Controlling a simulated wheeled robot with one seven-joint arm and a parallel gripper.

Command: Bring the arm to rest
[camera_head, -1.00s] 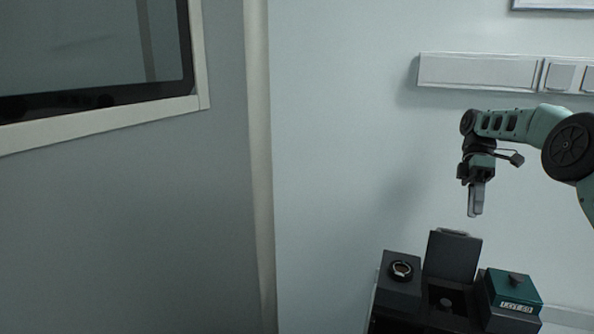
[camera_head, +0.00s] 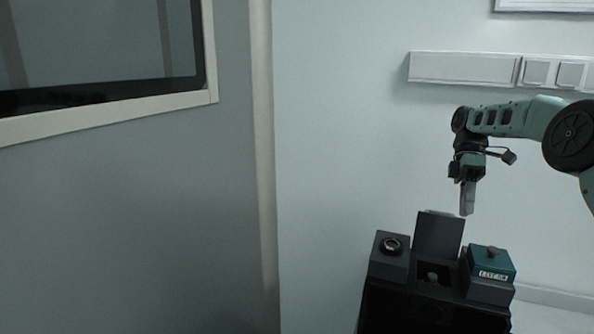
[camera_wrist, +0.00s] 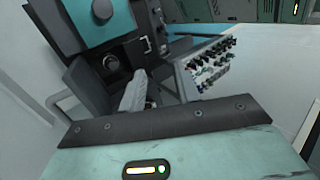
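My gripper (camera_head: 467,198) hangs at the end of the green arm at the right of the head view, fingers pointing down. It is above a dark unit with a raised lid (camera_head: 438,235), with a gap between them in the picture. Its pale fingers also show in the wrist view (camera_wrist: 134,92) as one narrow shape, seemingly together, with nothing visible held. The arm is bent, with its forearm roughly level.
The dark unit carries a block with a round ring (camera_head: 391,245) and a teal-topped, labelled box (camera_head: 491,263). A wall strip (camera_head: 464,68) runs behind the arm. A framed window (camera_head: 100,50) is at left. The wrist view shows a panel of knobs (camera_wrist: 206,62).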

